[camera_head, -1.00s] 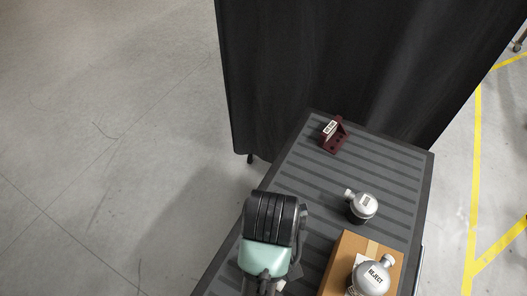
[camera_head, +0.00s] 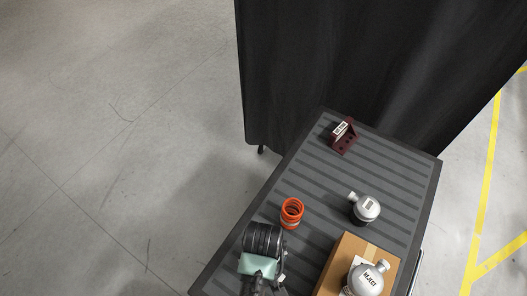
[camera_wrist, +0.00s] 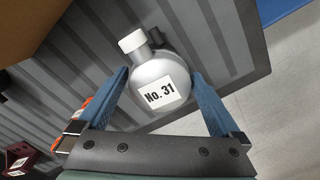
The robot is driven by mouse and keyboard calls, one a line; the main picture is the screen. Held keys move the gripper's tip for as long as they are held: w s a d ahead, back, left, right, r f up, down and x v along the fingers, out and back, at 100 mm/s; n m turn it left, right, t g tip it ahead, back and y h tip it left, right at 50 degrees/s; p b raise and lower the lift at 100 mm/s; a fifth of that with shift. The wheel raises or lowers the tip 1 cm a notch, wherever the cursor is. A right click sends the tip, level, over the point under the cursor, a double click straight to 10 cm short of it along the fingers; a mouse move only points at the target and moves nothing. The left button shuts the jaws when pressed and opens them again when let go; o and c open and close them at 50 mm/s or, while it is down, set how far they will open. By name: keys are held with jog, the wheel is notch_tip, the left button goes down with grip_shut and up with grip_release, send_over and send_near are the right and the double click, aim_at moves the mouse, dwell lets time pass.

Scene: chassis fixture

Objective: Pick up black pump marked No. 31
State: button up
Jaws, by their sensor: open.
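The pump marked No. 31 (camera_wrist: 158,88) shows in the wrist view as a silver round body with a white cap and a white label; a dark part shows behind it. My gripper (camera_wrist: 160,76) is open, with one blue finger on each side of the pump. I cannot tell whether the fingers touch it. In the head view I do not see this pump; my arm (camera_head: 262,255) covers that part of the table.
The ridged table (camera_head: 300,172) also holds an orange coil (camera_head: 291,213), a maroon bracket (camera_head: 344,137), another silver-and-black pump (camera_head: 366,208) and a cardboard box (camera_head: 343,262) bearing a pump labelled REJECT (camera_head: 368,279). A black curtain (camera_head: 340,60) hangs behind.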

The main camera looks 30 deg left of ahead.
jog(key=shift+f, duration=1.65)
grip_shut()
